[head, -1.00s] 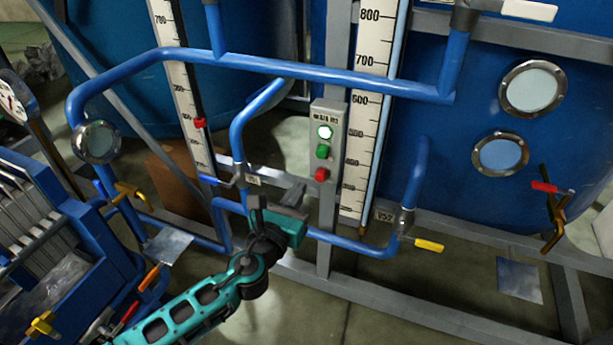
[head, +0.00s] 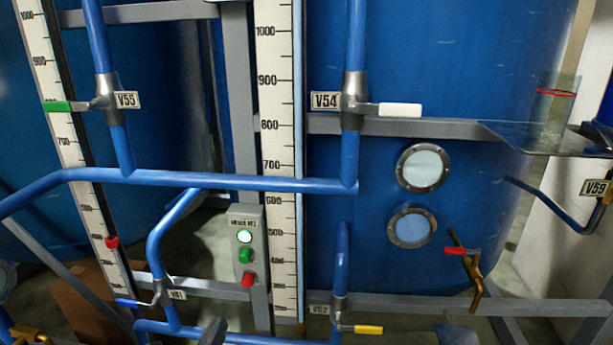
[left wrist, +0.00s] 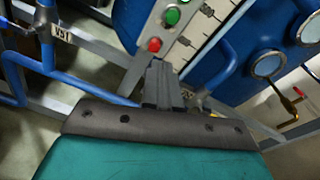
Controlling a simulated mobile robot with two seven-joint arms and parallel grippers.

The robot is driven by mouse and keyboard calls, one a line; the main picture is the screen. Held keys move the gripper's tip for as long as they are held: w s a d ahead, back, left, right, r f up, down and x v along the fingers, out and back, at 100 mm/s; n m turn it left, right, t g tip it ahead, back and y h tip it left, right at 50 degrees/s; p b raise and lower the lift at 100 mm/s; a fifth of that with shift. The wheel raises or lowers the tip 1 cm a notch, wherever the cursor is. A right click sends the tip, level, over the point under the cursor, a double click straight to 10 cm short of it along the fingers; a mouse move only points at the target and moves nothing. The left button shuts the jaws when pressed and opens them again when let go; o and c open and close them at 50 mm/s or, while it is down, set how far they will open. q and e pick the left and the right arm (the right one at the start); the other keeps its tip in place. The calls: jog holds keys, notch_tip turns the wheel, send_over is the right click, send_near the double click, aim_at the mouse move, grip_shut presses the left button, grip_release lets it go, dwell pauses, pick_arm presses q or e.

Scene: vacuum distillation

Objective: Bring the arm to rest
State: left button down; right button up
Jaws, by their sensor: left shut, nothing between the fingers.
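My left gripper (left wrist: 163,85) is shut and empty in the left wrist view, its dark fingers together beyond the teal and grey housing. In the head view only a dark tip of the left gripper (head: 214,332) shows at the bottom edge, below the button box (head: 246,258). In the left wrist view the button box (left wrist: 167,25) lies beyond the fingers. I see no contact with it. The rest of my left arm is out of the head view. My right gripper is not in view.
Blue pipes (head: 200,179) cross in front of the blue tanks (head: 400,60). Valves V55 (head: 104,100), V54 (head: 354,103), V51 (head: 158,292) and V52 (head: 338,318) stick out from them. A glass vessel (head: 556,100) stands on a shelf at right.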

pick_arm(q)
jog(key=s+f+n+g+h+p, duration=0.1)
jog(key=s+n, duration=0.6)
jog(key=n, duration=0.8)
jog(key=s+d+f+n+g+p, duration=0.1)
jog(key=s+f+n+g+p, duration=0.3)
jog(key=s+n, duration=0.4)
jog(key=f+n+g, duration=0.1)
jog(key=n, duration=0.6)
jog(key=shift+h, duration=0.4)
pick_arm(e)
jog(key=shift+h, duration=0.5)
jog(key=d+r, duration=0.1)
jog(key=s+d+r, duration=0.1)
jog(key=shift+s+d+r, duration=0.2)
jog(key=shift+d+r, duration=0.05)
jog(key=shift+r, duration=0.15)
